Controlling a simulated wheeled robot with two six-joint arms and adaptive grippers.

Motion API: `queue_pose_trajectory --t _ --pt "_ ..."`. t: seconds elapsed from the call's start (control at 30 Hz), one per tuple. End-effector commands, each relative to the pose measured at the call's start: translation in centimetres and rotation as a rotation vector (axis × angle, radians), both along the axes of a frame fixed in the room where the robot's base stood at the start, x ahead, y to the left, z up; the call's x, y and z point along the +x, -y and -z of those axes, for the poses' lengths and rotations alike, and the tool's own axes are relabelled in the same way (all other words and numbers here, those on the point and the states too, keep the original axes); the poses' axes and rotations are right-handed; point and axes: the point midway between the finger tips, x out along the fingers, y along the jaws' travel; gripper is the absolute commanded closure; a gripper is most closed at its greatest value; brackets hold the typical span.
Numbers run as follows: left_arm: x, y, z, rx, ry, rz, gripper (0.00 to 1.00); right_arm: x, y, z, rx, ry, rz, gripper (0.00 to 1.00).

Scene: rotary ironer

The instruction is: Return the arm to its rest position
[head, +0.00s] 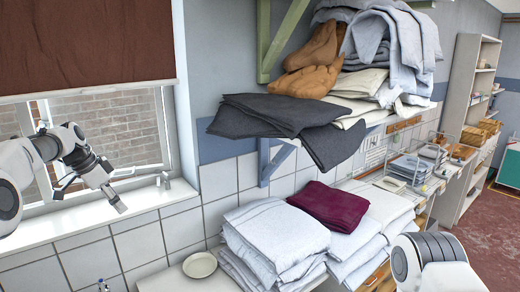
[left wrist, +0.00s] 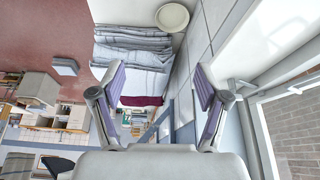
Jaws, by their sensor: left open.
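My left gripper (head: 90,198) is at the left of the head view, in front of the window and its white sill. Its two fingers are spread apart with nothing between them. In the left wrist view the same open fingers (left wrist: 160,85) stand wide apart, with the wall and linen stacks beyond. The white left arm (head: 20,165) comes in from the left edge, bent at the wrist. A white rounded link of my right arm (head: 438,262) shows at the lower right of the head view; its gripper is out of the picture.
Folded white linen (head: 275,235) and a dark red cloth (head: 328,205) lie in front of the tiled wall. A shelf above holds dark grey cloths (head: 285,115), overhanging its edge. A pale round dish (head: 199,265) also shows in the left wrist view (left wrist: 172,17). Window sill (head: 90,220) is close to the left gripper.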

Motion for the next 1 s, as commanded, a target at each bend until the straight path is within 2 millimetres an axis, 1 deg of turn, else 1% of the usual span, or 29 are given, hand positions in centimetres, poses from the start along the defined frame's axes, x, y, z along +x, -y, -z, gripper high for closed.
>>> queue_pose_trajectory --t 0.03,0.17,0.27,0.37,0.4,0.47,0.5,0.57,0.6,0.67,0.7,0.77,0.8,0.87,0.9,0.97,1.0 --pt "0.0 0.4 1.6 0.001 -0.018 -0.013 0.25 0.0 0.0 0.0 0.0 0.0 0.0 0.6" --pt "0.0 1.2 4.9 0.007 -0.045 -0.063 0.25 0.0 0.0 0.0 0.0 0.001 0.0 0.6" --pt "-0.3 1.9 7.9 0.014 -0.07 -0.104 0.25 0.1 0.0 0.0 0.0 0.001 0.0 0.6" --pt "-0.9 2.6 11.4 0.023 -0.096 -0.152 0.25 0.1 0.0 0.0 0.0 0.002 0.0 0.6" --pt "-1.2 3.0 12.9 0.028 -0.108 -0.173 0.25 0.1 0.0 0.0 0.0 0.002 0.0 0.6" --pt "-1.9 3.6 15.3 0.035 -0.125 -0.207 0.25 0.1 0.0 0.0 0.0 0.001 0.0 0.6" --pt "-2.5 4.0 17.1 0.041 -0.137 -0.23 0.25 0.0 0.0 0.0 0.0 0.001 0.0 0.6" --pt "-3.7 4.7 20.0 0.052 -0.16 -0.271 0.25 0.0 0.0 0.0 0.0 0.001 0.0 0.6" --pt "-4.8 5.3 22.2 0.06 -0.175 -0.3 0.25 0.0 0.0 0.0 0.0 0.0 0.0 0.6" --pt "-7.0 6.2 25.8 0.075 -0.201 -0.349 0.25 0.0 0.0 0.0 0.0 0.0 0.0 0.6" --pt "-9.0 6.9 28.4 0.086 -0.22 -0.388 0.25 0.0 0.0 0.0 0.0 0.0 0.0 0.6" --pt "-12.6 8.0 32.4 0.106 -0.247 -0.447 0.25 0.0 0.0 0.0 0.0 0.0 0.0 0.6" --pt "-15.4 8.7 34.7 0.118 -0.264 -0.486 0.25 0.0 0.0 0.0 0.0 0.0 0.0 0.6" --pt "-19.8 9.6 37.6 0.134 -0.285 -0.543 0.25 0.0 0.0 0.0 0.0 0.0 0.0 0.6" --pt "-22.7 10.2 39.1 0.143 -0.296 -0.578 0.25 0.0 0.0 0.0 0.0 0.001 0.0 0.6" --pt "-26.9 10.9 40.6 0.152 -0.311 -0.624 0.25 0.0 0.0 0.0 0.0 0.001 0.0 0.6" --pt "-29.5 11.4 41.3 0.157 -0.318 -0.653 0.25 0.0 0.0 0.0 0.0 0.001 0.0 0.6"
